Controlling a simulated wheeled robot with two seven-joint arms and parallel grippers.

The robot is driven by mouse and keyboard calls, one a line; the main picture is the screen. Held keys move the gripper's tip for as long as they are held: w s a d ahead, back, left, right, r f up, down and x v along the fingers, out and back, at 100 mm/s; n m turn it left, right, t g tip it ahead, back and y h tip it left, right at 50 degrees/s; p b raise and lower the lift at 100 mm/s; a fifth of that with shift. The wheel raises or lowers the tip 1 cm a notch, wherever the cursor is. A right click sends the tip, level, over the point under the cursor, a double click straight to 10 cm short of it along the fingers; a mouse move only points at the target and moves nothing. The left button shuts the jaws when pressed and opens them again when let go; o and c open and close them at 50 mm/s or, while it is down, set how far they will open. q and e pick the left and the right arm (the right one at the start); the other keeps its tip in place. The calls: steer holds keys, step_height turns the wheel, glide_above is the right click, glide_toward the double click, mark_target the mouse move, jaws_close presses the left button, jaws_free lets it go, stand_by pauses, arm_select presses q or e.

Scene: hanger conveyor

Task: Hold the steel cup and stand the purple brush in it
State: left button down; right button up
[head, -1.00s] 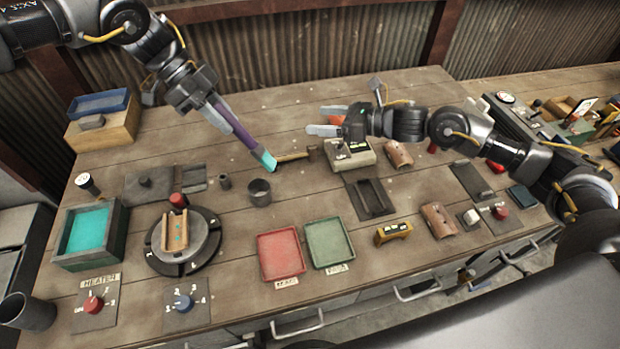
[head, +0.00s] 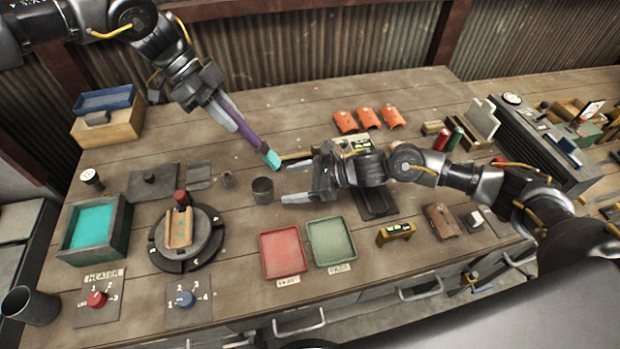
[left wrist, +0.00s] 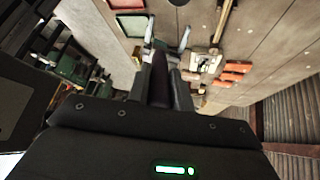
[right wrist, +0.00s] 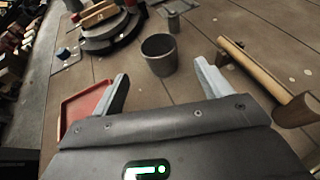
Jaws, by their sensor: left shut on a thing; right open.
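The steel cup (head: 262,190) stands upright on the bench, left of my right gripper; it also shows in the right wrist view (right wrist: 160,55). My right gripper (head: 288,182) is open and empty, its two fingers pointing at the cup with a gap short of it. My left gripper (head: 236,116) is shut on the purple brush (head: 248,135). The brush hangs tilted, its teal end (head: 273,159) down to the right, behind and above the cup. In the left wrist view the brush's dark purple handle (left wrist: 160,78) lies between the fingers.
A hammer (right wrist: 262,82) lies behind my right gripper. A red tray (head: 281,255) and a green tray (head: 330,242) lie in front of the cup. A round turntable (head: 205,250) is to the left.

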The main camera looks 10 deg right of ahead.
mark_target(273, 197)
steer(key=x, duration=0.7)
